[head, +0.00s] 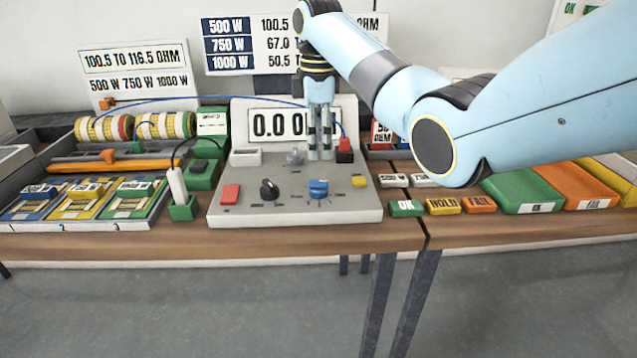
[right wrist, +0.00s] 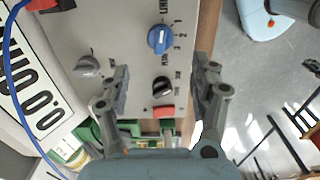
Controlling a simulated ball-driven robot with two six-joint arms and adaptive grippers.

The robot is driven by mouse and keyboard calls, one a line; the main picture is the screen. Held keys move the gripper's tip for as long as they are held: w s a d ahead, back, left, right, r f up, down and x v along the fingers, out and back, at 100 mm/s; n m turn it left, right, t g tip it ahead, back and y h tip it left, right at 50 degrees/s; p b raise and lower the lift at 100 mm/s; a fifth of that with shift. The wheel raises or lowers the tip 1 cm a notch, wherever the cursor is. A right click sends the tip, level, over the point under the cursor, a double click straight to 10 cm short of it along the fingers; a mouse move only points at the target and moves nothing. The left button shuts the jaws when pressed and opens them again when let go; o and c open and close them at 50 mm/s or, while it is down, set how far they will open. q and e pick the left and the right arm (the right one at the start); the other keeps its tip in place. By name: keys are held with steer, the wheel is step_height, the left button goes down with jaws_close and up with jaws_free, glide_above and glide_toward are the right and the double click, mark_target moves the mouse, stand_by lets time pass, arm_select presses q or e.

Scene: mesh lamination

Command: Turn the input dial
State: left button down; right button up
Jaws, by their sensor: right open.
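A grey sloped instrument panel (head: 290,208) stands on the bench with a display reading about 0.0. It carries a blue dial (head: 318,188), a black dial (head: 268,190) and a grey dial (head: 295,156). The labels are too small to tell surely which is the input dial. In the right wrist view the blue dial (right wrist: 160,39) has marks 1, 2 and 3; the black dial (right wrist: 162,87) and grey dial (right wrist: 87,66) also show. My right gripper (head: 320,155) points down over the panel's back part, beside the grey dial. It is open and empty in the right wrist view (right wrist: 161,72).
A red button (head: 230,194) and yellow button (head: 358,181) sit on the panel. A red plug (head: 345,148) with a blue cable is close right of my gripper. A white probe (head: 177,184) stands left. OK, HOLD and FAIL blocks (head: 443,206) lie right.

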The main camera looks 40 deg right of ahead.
mark_target(318, 181)
step_height(318, 181, down, 10)
steer(key=shift+f+b, duration=0.15)
steer(key=shift+b, duration=0.15)
steer(key=c, duration=1.1)
